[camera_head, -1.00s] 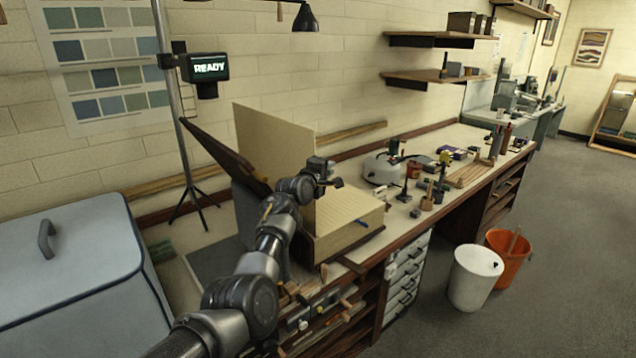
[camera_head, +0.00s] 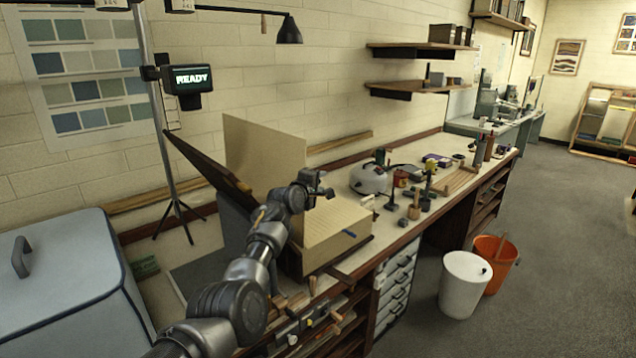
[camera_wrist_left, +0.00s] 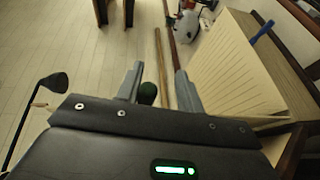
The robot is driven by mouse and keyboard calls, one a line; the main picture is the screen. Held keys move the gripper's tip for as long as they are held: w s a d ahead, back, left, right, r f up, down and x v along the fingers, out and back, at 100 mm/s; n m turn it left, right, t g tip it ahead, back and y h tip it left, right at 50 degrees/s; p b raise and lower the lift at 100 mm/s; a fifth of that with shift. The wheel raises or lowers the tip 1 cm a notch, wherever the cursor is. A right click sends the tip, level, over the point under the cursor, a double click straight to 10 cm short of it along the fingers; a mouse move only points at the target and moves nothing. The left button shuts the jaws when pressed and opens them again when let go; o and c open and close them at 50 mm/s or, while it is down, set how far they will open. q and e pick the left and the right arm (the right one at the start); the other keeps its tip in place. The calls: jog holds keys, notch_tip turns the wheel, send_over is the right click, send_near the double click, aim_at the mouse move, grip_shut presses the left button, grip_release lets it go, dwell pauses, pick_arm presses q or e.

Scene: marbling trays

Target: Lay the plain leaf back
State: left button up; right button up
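The plain leaf (camera_head: 265,150) is a cream sheet standing upright behind a thick cream block with a lined top (camera_head: 340,220) on the bench. A dark slanted board (camera_head: 205,163) leans out on its left. My left gripper (camera_head: 318,186) hangs in front of the plain leaf, above the left part of the lined block. In the left wrist view its two fingers (camera_wrist_left: 158,86) are apart, and the lined face (camera_wrist_left: 232,72) is to their right. A dark green round thing (camera_wrist_left: 148,93) shows between the fingers; I cannot tell its distance. My right gripper is out of view.
A white rounded appliance (camera_head: 368,179) and small tools stand to the right. A stand with a READY screen (camera_head: 190,80) is behind left. White (camera_head: 465,283) and orange (camera_head: 493,262) buckets stand on the floor.

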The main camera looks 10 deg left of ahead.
pick_arm(q)
jog(key=shift+a+r, duration=0.15)
jog(key=shift+a, duration=0.05)
